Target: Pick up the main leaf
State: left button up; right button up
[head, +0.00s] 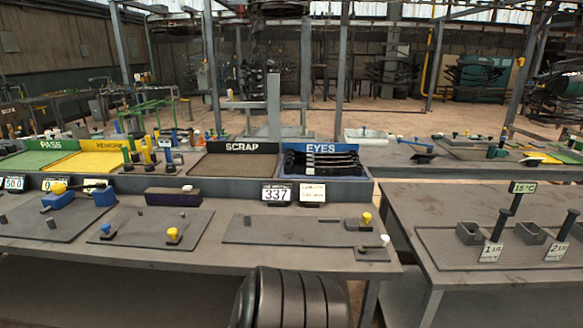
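No thing is plainly marked as the main leaf. Several dark, slightly curved bars (322,161), which look like spring leaves, lie across a blue tray (287,186) with a sign reading EYES (321,148) at the back of the near bench. I cannot tell which of them is the main leaf. Neither of my grippers shows in the head view.
The grey near bench (225,257) carries flat plates with coloured knobs and a 337 display (276,194). A SCRAP tray (232,168) sits left of the blue tray. A second bench (460,270) stands right. A dark ribbed object (292,298) is in front.

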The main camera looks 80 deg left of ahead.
aim_at(288, 154)
jog(key=u, duration=1.9)
jog(key=i, duration=0.55)
jog(key=u, duration=0.85)
